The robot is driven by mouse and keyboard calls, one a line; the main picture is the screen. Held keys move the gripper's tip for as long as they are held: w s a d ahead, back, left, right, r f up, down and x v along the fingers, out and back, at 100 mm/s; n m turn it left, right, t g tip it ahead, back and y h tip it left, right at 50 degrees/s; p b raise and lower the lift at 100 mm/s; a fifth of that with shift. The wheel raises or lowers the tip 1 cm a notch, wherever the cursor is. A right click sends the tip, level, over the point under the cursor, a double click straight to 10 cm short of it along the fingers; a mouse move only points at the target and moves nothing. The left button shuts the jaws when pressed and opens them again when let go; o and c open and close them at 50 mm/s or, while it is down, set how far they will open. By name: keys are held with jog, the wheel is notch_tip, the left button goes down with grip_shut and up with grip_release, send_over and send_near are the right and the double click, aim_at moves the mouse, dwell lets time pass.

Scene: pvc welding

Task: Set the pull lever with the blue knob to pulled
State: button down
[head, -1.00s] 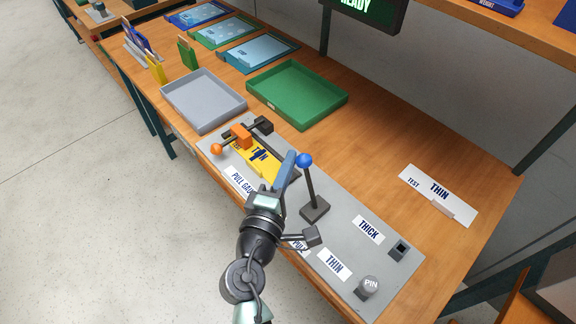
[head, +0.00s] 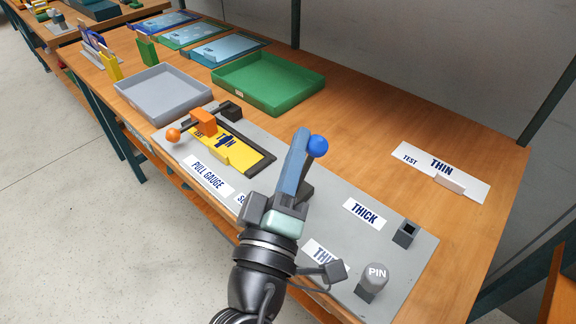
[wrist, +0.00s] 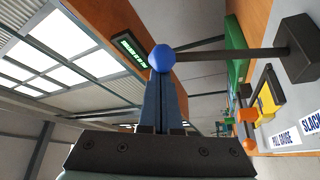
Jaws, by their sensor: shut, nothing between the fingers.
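The blue knob (head: 317,146) tops the pull lever. In the wrist view the knob (wrist: 162,58) sits right at the tips of my fingers, and the dark lever rod (wrist: 228,54) runs from it to a dark base block (wrist: 300,48). My gripper (head: 302,140) is shut and empty, its blue fingers close together just beside the knob. In the wrist view my gripper (wrist: 161,84) points at the knob. I cannot tell whether they touch.
Grey (head: 120,91) and green (head: 318,83) trays stand behind. The wooden table's right side is mostly clear.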

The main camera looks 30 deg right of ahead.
jog(key=shift+s+d+f+m+h+b, duration=0.25)
jog(key=shift+s+m+h+b, duration=0.4)
jog(key=shift+b, duration=0.6)
